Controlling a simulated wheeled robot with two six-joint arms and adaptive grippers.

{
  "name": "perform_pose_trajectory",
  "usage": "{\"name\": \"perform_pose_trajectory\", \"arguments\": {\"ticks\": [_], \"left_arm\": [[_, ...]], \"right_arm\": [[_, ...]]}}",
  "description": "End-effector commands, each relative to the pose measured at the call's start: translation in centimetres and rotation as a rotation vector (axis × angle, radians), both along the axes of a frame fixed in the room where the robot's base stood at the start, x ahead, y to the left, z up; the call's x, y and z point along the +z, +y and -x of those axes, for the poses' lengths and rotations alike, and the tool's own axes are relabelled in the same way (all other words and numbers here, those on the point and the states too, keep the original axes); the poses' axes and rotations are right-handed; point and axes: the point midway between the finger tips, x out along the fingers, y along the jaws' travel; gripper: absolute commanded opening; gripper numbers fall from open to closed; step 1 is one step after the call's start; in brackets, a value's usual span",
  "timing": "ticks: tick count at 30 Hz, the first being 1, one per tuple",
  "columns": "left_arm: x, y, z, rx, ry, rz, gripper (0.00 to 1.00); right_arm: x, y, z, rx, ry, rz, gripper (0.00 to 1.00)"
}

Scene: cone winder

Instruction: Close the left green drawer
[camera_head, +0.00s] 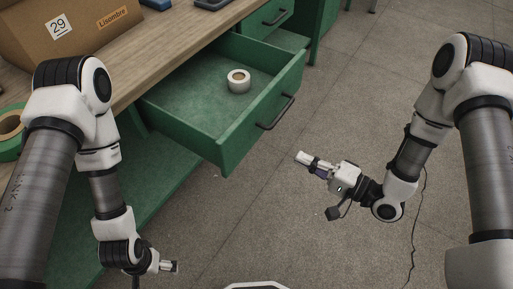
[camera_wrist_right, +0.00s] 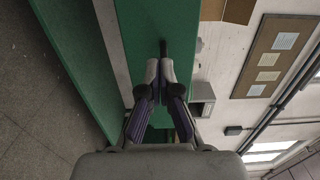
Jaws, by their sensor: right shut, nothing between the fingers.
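The green drawer (camera_head: 224,145) stands pulled out from under the wooden workbench in the head view. A white tape roll (camera_head: 238,80) lies inside it, and a dark handle (camera_head: 276,112) is on its front. My right gripper (camera_head: 300,157) is shut and empty, apart from the drawer front, to its right and nearer to me. In the right wrist view the shut fingers (camera_wrist_right: 158,68) point toward a green panel (camera_wrist_right: 150,25) with a dark handle (camera_wrist_right: 163,48). My left gripper (camera_head: 172,266) is low at the bottom left, away from the drawer; its finger gap is unclear.
A cardboard box (camera_head: 85,30) sits on the wooden bench top (camera_head: 160,55). A green tape roll (camera_head: 12,125) is at the left edge. Another green drawer (camera_head: 262,22) is farther back. The grey floor (camera_head: 350,110) right of the open drawer is clear.

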Motion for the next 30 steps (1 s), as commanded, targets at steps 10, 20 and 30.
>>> {"name": "perform_pose_trajectory", "arguments": {"ticks": [10, 20, 30], "left_arm": [[0.2, 0.0, 0.0, -0.001, 0.0, 0.0, 0.97], [0.3, 0.0, 0.0, -0.001, 0.001, 0.0, 0.97], [0.3, 0.0, 0.0, -0.001, 0.001, 0.0, 0.97]], "right_arm": [[0.3, 5.4, -3.7, 0.008, -0.003, 0.005, 0.0], [0.2, 10.3, -7.3, 0.004, -0.003, 0.003, 0.0], [0.2, 11.0, -7.9, 0.001, 0.0, 0.002, 0.0]]}}
